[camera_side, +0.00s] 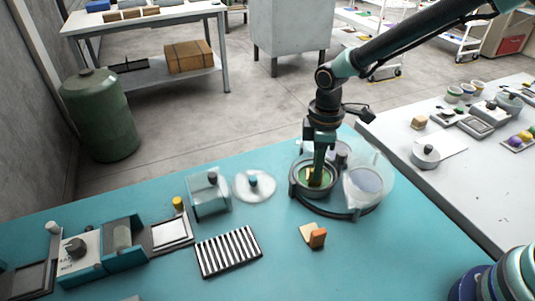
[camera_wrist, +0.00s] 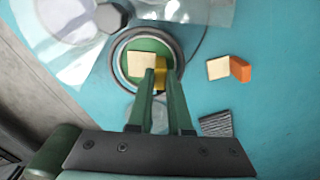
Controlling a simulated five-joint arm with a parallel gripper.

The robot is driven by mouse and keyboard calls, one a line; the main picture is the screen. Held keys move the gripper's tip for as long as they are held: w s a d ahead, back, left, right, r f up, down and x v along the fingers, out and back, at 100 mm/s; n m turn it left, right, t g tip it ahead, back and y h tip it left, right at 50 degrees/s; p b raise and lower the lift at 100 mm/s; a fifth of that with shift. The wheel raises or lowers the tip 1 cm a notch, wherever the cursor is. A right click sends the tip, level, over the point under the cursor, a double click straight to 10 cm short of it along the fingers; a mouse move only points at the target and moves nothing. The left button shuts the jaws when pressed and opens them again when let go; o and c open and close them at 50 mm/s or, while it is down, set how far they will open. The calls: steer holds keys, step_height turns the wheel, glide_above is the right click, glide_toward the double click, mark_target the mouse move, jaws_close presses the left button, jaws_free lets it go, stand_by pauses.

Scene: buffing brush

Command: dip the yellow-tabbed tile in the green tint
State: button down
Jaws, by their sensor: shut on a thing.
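My gripper (camera_side: 316,182) is shut on the yellow tab (camera_wrist: 160,78) of a cream tile (camera_wrist: 141,63). In the wrist view the tile lies over the green tint (camera_wrist: 150,46), inside the ring of a round grey pot (camera_wrist: 117,52). In the side view my fingers reach down into this pot (camera_side: 296,188), and a bit of yellow shows at their tips. I cannot tell whether the tile touches the tint. A second cream tile (camera_side: 307,233) with an orange tab (camera_side: 318,238) lies on the teal table, apart from the pot; it also shows in the wrist view (camera_wrist: 218,68).
A clear round lid or dish (camera_side: 369,185) stands close on the right of the pot. A striped pad (camera_side: 229,252), a clear box (camera_side: 208,195) and a clear disc with a knob (camera_side: 254,186) are to the left. The table front is mostly free.

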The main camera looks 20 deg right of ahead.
steer(key=shift+f, duration=0.5)
steer(key=shift+r, duration=0.15)
stand_by(2.7)
steer(key=shift+r, duration=1.7)
steer(key=shift+r, duration=0.1)
stand_by(0.5)
steer(key=shift+r, duration=1.9)
steer(key=shift+a, duration=0.1)
